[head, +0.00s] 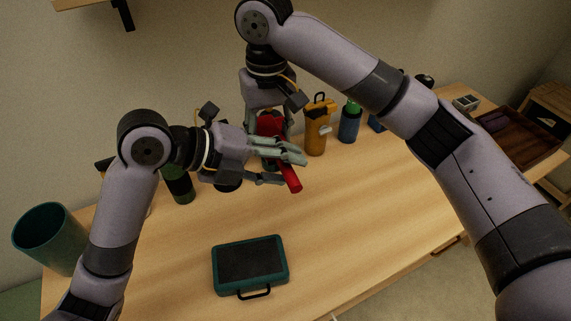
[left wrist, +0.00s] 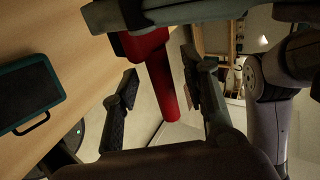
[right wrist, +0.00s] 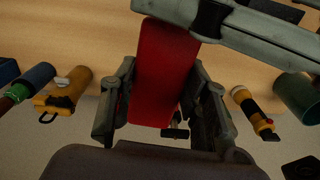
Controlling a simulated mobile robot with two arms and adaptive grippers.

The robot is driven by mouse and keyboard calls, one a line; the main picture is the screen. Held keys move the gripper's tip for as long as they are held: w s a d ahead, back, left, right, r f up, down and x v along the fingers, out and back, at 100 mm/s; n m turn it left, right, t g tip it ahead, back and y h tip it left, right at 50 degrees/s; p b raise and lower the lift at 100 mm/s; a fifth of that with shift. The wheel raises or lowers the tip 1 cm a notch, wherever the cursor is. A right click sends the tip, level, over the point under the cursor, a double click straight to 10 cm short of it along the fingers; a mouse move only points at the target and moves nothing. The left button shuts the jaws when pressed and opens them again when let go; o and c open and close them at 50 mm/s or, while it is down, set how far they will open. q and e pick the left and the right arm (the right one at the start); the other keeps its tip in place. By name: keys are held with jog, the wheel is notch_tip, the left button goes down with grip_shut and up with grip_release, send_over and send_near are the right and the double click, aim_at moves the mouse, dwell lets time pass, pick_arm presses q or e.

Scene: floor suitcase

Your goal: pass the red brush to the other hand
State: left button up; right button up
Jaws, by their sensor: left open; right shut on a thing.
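The red brush (head: 291,178) is held above the table, its handle slanting down to the right in the head view. My right gripper (head: 272,138) comes from above and is shut on the broad red part of the brush (right wrist: 163,75), which fills the space between its fingers in the right wrist view. My left gripper (head: 292,167) is open, with its fingers either side of the red handle. In the left wrist view the handle (left wrist: 162,90) runs between the spread fingers, without clear contact. The brush's upper end is partly hidden by the grippers.
A teal case (head: 250,289) lies at the table's front. A teal bin (head: 45,240) stands at the left. A brown tray (head: 535,150) is far right. The table's middle is clear.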

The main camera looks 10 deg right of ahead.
pick_arm(q)
jog(key=shift+w+d+f, duration=0.1)
jog(key=shift+d+f, duration=0.3)
jog(key=shift+d, duration=0.2)
jog(key=shift+c, duration=0.2)
grip_shut()
pick_arm(e)
jog(key=o, duration=1.3)
